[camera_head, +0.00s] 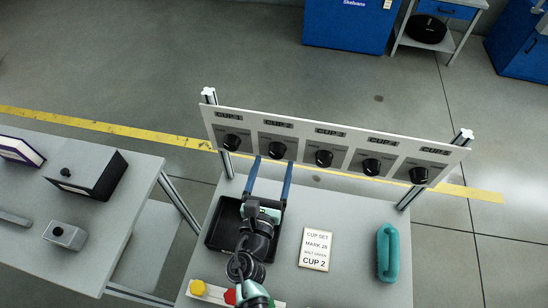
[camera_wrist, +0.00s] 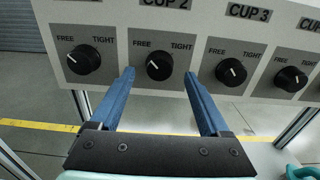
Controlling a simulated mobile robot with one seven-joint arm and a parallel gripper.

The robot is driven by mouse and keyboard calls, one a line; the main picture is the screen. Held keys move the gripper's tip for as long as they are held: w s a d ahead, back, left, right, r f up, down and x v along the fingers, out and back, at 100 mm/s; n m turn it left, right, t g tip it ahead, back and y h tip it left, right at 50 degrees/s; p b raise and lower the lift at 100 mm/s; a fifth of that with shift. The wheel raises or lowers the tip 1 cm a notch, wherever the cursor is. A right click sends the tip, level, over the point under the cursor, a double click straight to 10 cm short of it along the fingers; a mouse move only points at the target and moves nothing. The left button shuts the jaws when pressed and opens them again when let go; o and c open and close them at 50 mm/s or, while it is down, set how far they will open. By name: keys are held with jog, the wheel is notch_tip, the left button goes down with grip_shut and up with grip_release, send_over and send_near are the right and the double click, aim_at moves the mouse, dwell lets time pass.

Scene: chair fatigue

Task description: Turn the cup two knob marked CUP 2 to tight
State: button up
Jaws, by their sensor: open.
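The black CUP 2 knob (camera_head: 275,149) is second from the left on an upright pale panel (camera_head: 345,132). In the wrist view the CUP 2 knob (camera_wrist: 159,66) sits below its label, between the words FREE and TIGHT. Its pale mark appears to point left, on the FREE side. My gripper (camera_head: 273,162) is open, with its two blue fingers reaching toward the panel just below the knob. In the wrist view my gripper (camera_wrist: 158,76) has a fingertip on either side of the knob, apart from it. I cannot tell how far the tips are from the panel.
Neighbouring knobs are CUP 1 (camera_wrist: 83,59) and CUP 3 (camera_wrist: 230,72), close on either side. Below my arm lies a black tray (camera_head: 222,228). A card reading CUP 2 (camera_head: 315,249) and a teal handle-shaped object (camera_head: 388,253) lie on the table to the right.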

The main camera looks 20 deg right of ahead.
aim_at(277, 152)
jog(key=shift+x, duration=1.3)
grip_shut()
